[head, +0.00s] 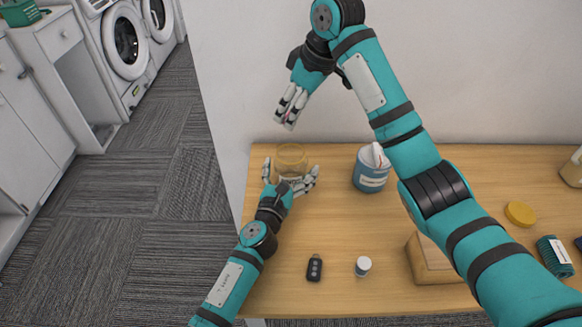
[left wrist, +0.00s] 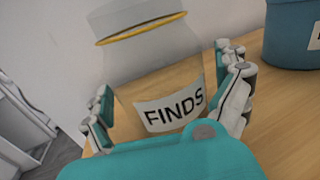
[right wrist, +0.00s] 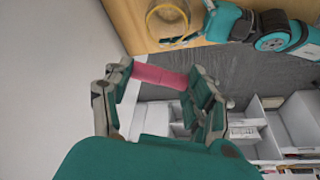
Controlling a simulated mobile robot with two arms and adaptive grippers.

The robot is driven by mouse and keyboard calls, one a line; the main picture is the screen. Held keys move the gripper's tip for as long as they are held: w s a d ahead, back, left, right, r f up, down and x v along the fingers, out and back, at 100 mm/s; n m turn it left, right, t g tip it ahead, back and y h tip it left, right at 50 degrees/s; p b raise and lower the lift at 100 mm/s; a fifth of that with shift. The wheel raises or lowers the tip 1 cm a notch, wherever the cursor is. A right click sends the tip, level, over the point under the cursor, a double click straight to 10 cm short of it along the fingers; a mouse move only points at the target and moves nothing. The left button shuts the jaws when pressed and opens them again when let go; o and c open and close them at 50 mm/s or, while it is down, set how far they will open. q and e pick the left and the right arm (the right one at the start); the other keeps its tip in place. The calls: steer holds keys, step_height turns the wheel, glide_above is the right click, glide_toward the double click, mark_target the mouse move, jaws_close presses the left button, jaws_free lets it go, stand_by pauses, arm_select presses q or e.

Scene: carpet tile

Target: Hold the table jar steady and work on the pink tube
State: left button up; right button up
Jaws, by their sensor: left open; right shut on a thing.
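The table jar (head: 291,152) is clear glass with a gold rim line and stands upright near the table's back left edge. Its "FINDS" label shows in the left wrist view (left wrist: 168,112). My left gripper (head: 291,175) is open, with fingers on both sides of the jar; I cannot tell whether they touch it. My right gripper (head: 285,112) is above and behind the jar, near the wall. In the right wrist view it is shut on the pink tube (right wrist: 160,76), held crosswise between the fingers.
A blue canister (head: 370,182) with white contents stands right of the jar. A key fob (head: 314,267) and a small white bottle (head: 363,267) are in front. The wall is close behind.

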arm_select(q)
steer(key=shift+w+d, duration=0.1)
steer(key=shift+w, duration=0.1)
steer(key=c, duration=1.3)
steer(key=shift+o, duration=0.2)
